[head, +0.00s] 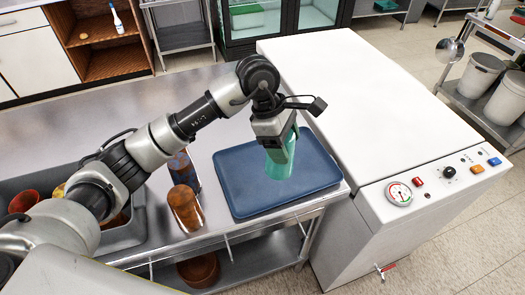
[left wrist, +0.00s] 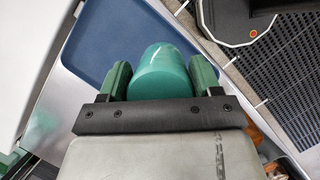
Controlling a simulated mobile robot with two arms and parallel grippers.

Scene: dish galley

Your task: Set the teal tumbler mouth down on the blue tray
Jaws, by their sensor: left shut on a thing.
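The teal tumbler (head: 281,158) is over the blue tray (head: 240,195) in the head view, roughly vertical. My left gripper (head: 279,136) is shut on it, with the fingers on either side. In the left wrist view the tumbler (left wrist: 165,72) sits between the two green finger pads of the left gripper (left wrist: 160,80), and a smooth, closed end shows. Its mouth is hidden. The blue tray (left wrist: 95,35) lies beyond it, bare where seen. I cannot tell whether the tumbler's lower end touches the tray. My right gripper is not in view.
An amber tumbler (head: 186,210) and a dark glass-like one (head: 183,170) stand left of the tray on the steel counter (head: 150,95). A grey bin (head: 125,235) with bowls is further left. A white machine (head: 350,85) adjoins the counter on the right.

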